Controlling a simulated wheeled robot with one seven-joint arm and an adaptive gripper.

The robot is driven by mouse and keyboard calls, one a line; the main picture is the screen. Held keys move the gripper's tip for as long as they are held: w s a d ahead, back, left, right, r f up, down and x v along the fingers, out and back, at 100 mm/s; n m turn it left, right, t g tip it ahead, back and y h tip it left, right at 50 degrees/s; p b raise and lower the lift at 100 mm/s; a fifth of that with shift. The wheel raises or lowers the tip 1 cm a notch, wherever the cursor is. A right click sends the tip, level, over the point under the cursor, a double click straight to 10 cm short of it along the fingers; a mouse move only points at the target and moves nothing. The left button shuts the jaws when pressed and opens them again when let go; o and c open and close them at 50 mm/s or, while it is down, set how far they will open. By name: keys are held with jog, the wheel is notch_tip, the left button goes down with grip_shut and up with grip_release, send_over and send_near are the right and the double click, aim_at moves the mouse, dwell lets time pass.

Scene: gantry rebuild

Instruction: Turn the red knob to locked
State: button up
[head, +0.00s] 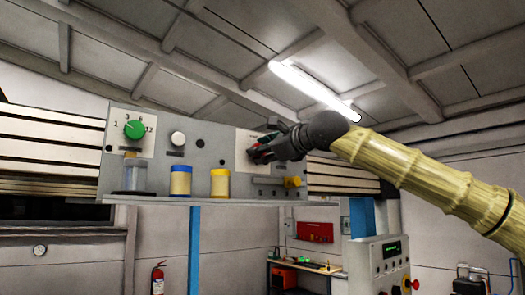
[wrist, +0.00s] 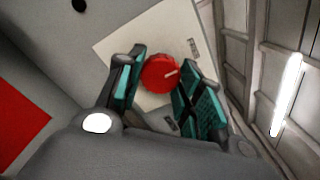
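The red knob (wrist: 160,74) is round, with a pale pointer line toward its right edge. It sits on a light plate (wrist: 128,38) on the grey panel. In the wrist view my gripper (wrist: 160,66) is open, with one teal-padded finger on the knob's left and the other on its right. The fingertips are close to the knob's sides; whether they touch it I cannot tell. In the head view my gripper (head: 270,147) is at the panel's right part and mostly hides the knob.
The grey panel (head: 212,145) also bears a green knob (head: 134,129) with numbers, a white button (head: 178,138) and a yellow handle (head: 292,182). Several jars, including a yellow one (head: 220,184), stand on its ledge. A control box (head: 378,265) stands below right.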

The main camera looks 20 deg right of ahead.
dwell(0.3)
jog(key=shift+f+m+b, duration=0.1)
jog(key=shift+m+b, duration=0.3)
jog(key=shift+b, duration=0.05)
jog(key=m+b, duration=0.7)
jog(key=m, duration=0.1)
jog(key=m+b, duration=0.7)
jog(key=m, duration=0.1)
jog(key=shift+w+a+f+m, duration=0.1)
jog(key=shift+a+f+m, duration=0.1)
jog(key=shift+m, duration=0.5)
